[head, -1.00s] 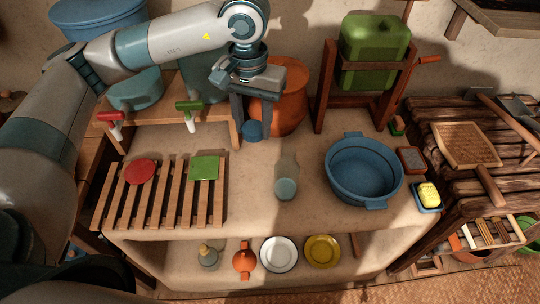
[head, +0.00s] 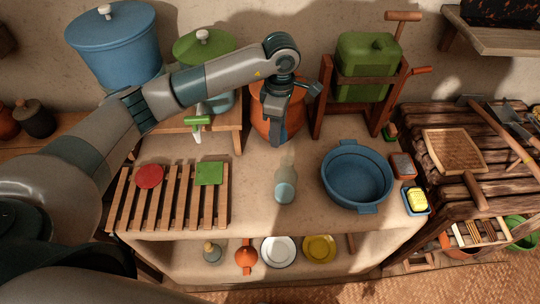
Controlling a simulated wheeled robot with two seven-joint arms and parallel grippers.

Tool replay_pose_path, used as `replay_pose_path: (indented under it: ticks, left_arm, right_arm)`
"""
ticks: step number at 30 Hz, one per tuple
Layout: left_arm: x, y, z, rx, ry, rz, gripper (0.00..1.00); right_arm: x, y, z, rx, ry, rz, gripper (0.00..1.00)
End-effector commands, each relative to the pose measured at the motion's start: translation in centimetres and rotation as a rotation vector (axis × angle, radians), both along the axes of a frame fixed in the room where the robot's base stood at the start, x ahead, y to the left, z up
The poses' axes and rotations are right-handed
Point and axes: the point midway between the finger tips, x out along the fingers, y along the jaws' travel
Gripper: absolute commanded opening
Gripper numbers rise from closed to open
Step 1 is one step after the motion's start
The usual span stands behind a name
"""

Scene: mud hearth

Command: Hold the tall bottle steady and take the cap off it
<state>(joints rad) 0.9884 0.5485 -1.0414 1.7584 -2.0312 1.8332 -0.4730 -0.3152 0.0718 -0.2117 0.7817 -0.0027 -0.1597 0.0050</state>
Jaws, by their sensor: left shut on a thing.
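A clear, tall bottle (head: 286,186) stands on the counter, left of the blue basin, with pale blue-grey in its lower part. I see no cap on its top. My left gripper (head: 277,135) is above and behind the bottle, pointing down. It is shut on a small round blue piece that looks like the cap (head: 277,139), partly hidden by the fingers. The gripper and this piece are apart from the bottle in the picture. Nothing holds the bottle. My right gripper is not in view.
An orange pot (head: 265,122) is behind my left gripper. A blue basin (head: 357,177) stands right of the bottle, and a slatted rack (head: 187,208) is at the left. The counter around the bottle is clear. Plates, including a white one (head: 279,251), lie on the lower shelf.

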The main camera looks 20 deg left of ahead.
Motion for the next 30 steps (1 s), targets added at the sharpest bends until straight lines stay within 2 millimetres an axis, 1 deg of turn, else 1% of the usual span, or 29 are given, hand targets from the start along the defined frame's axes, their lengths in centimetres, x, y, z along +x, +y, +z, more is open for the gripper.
replay_pose_path:
  ticks: [1,9,15,18,21,24,30]
  left_arm:
    - [0.2,-0.1,-0.2,-0.001,0.006,0.108,0.12]
    - [1.1,0.4,-4.0,0.002,0.006,0.724,0.12]
    - [0.8,1.1,-7.1,0.003,0.006,1.148,0.12]
    - [0.4,1.4,-8.4,0.002,0.005,1.309,0.12]
    - [0.2,1.7,-9.3,0.002,0.003,1.427,0.12]
    - [0.0,1.9,-10.0,0.001,0.001,1.495,0.12]
    - [-0.1,2.0,-10.3,0.0,-0.001,1.53,0.12]
  right_arm:
    - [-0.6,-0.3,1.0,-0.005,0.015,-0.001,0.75]
    - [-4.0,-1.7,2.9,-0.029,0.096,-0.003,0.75]
    - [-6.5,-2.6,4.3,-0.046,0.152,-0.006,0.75]
    - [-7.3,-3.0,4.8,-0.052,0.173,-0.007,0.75]
    - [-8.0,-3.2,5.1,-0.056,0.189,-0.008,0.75]
    - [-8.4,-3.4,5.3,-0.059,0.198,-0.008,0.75]
    - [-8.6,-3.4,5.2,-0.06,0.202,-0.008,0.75]
